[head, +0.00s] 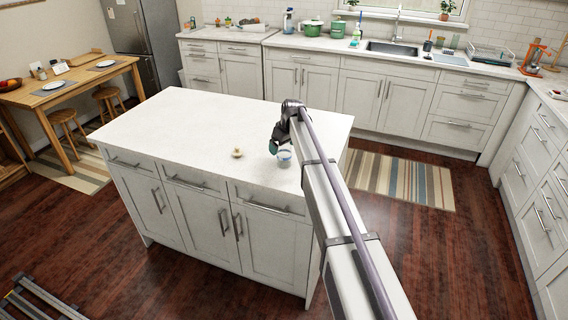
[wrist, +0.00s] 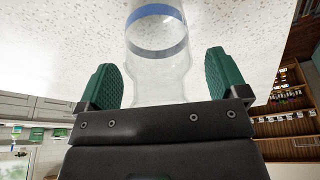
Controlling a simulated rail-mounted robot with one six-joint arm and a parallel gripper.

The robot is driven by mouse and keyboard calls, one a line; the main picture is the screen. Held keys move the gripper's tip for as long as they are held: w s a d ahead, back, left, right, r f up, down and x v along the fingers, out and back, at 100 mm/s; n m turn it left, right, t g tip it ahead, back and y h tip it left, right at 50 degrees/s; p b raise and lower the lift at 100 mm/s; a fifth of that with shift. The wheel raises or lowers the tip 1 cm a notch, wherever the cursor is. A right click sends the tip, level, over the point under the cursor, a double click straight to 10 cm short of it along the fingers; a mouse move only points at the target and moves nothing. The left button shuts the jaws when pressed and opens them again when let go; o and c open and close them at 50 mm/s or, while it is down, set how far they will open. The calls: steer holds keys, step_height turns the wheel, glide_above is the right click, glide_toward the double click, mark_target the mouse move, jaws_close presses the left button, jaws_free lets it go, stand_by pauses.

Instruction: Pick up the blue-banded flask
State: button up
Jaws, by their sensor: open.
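The blue-banded flask (head: 284,158) stands on the white island top near its front right edge. In the wrist view the clear flask (wrist: 158,62) with its blue band is between my gripper's two green finger pads, with a gap showing on each side. My gripper (wrist: 163,80) is open around it. In the head view my gripper (head: 274,146) is small and dark, right at the flask, partly in front of the arm. Whether a pad touches the flask cannot be told from the head view.
A small pale round object (head: 237,153) lies on the island top (head: 190,120) left of the flask. The rest of the island top is clear. Counters with pots, a sink and a dish rack (head: 492,54) run along the back wall.

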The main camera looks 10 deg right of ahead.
steer(key=shift+s+r, duration=0.1)
steer(key=shift+r, duration=0.1)
steer(key=shift+c, duration=0.3)
steer(key=c, duration=0.9)
steer(key=shift+c, duration=0.2)
